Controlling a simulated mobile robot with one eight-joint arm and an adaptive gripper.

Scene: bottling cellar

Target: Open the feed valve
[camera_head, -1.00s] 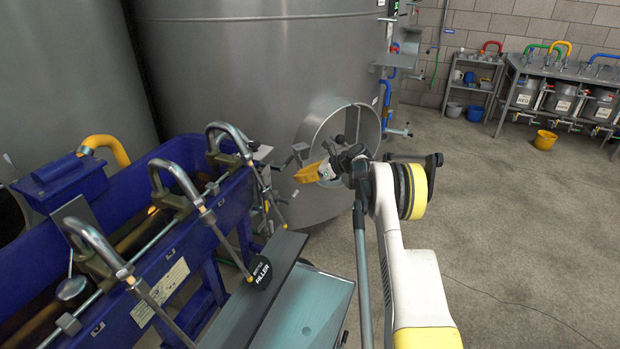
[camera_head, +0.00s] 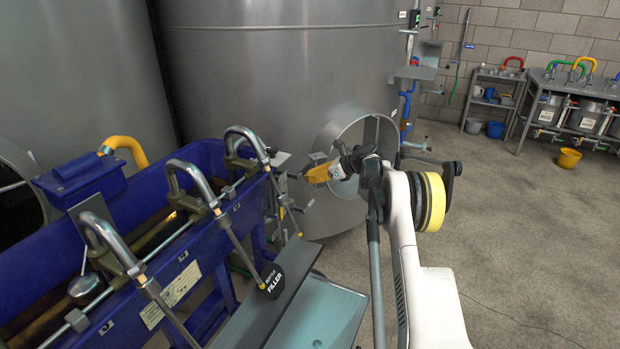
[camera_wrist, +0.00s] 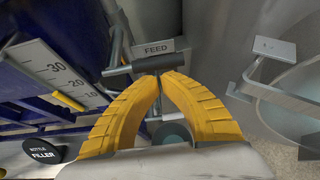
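In the wrist view a white label reading FEED (camera_wrist: 158,47) is above a dark grey crossbar handle (camera_wrist: 122,70). The bar lies across the picture, just beyond my fingertips. My gripper (camera_wrist: 159,76) has two yellow fingers that curve inward, with their tips almost meeting at the bar's lower edge. I cannot tell whether they touch the bar. The bar is not seen between them. In the head view my gripper (camera_head: 318,176) is in front of the big steel tank (camera_head: 270,95), right of the blue filler (camera_head: 205,160); the handle cannot be made out clearly there.
The tank's round hatch (camera_head: 345,130) is just behind my gripper. A BOTTLE FILLER sign (camera_wrist: 42,151) and a level scale (camera_wrist: 50,68) are at left in the wrist view. A bracket (camera_wrist: 275,88) sticks out at right. Open floor (camera_head: 530,220) is at right.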

